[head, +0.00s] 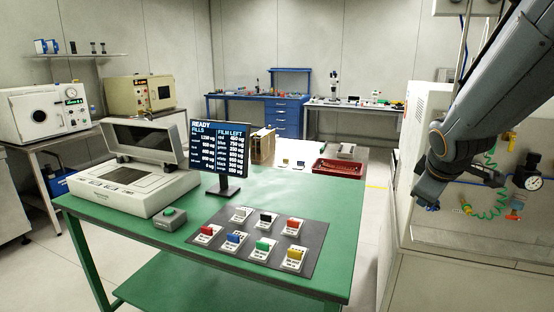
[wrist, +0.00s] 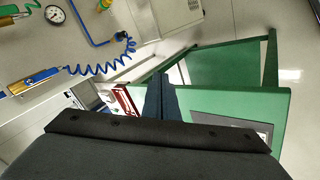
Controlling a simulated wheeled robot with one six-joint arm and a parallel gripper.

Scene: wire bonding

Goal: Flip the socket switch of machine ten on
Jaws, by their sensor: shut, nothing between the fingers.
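No switch that I can tell to be the socket switch of machine ten shows in either view, and no machine number is readable. My gripper (head: 428,190) hangs at the right in the head view, in front of the pale cabinet with the pneumatic panel. In the wrist view its dark fingers (wrist: 162,95) are together and empty, pointing over the green table. A white box (head: 462,7) with a blue cable is on the wall at the top right; whether it bears a switch cannot be told.
A pressure gauge (head: 527,178) and coiled hoses are at the right. Floor is free between table and cabinet.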

